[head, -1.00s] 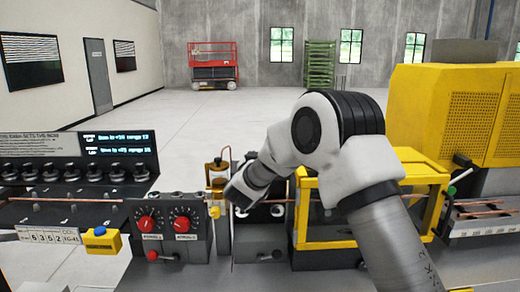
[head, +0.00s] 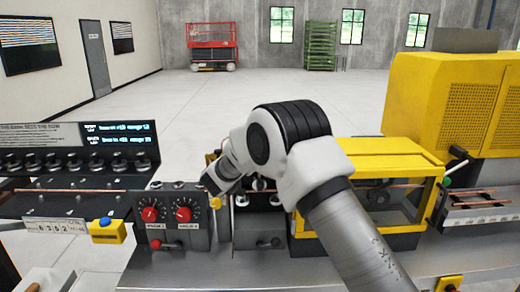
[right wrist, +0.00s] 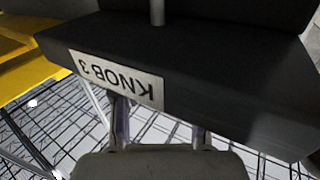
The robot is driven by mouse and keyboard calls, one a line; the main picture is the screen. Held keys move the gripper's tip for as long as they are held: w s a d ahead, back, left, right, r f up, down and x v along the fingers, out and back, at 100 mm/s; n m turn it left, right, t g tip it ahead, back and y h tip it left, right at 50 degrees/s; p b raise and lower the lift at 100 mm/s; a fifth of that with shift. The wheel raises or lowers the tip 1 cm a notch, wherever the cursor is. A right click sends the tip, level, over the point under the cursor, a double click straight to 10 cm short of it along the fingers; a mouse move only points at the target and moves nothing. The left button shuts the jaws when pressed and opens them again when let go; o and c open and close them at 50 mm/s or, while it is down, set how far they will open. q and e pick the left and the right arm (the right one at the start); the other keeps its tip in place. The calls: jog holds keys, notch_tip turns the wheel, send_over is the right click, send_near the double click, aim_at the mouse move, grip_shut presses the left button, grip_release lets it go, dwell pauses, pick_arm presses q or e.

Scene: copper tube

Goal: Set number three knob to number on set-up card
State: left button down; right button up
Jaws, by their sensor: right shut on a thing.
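My right gripper (head: 210,185) reaches the equipment just right of a grey panel with two red knobs (head: 150,214) (head: 184,214). In the right wrist view, a black block with an upside-down "KNOB 3" label (right wrist: 115,78) fills the upper part. The gripper's fingers (right wrist: 160,135) run up beneath this block. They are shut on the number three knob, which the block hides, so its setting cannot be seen. A white card (head: 56,226) at the left carries a row of digits that look like 6 3 5 2. My left gripper is not in view.
A yellow box with a blue button (head: 106,230) sits right of the card. A row of dark dials (head: 75,162) stands below a lit screen (head: 115,134). A yellow-framed guard (head: 375,185) stands right of my arm.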

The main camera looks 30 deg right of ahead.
jog(key=o, duration=1.2)
jog(key=shift+a+r, duration=0.1)
jog(key=shift+r, duration=0.1)
jog(key=shift+c, duration=0.2)
jog(key=shift+a, duration=0.1)
jog(key=v, duration=1.2)
jog(key=shift+s, duration=0.1)
jog(key=shift+a+f, duration=0.1)
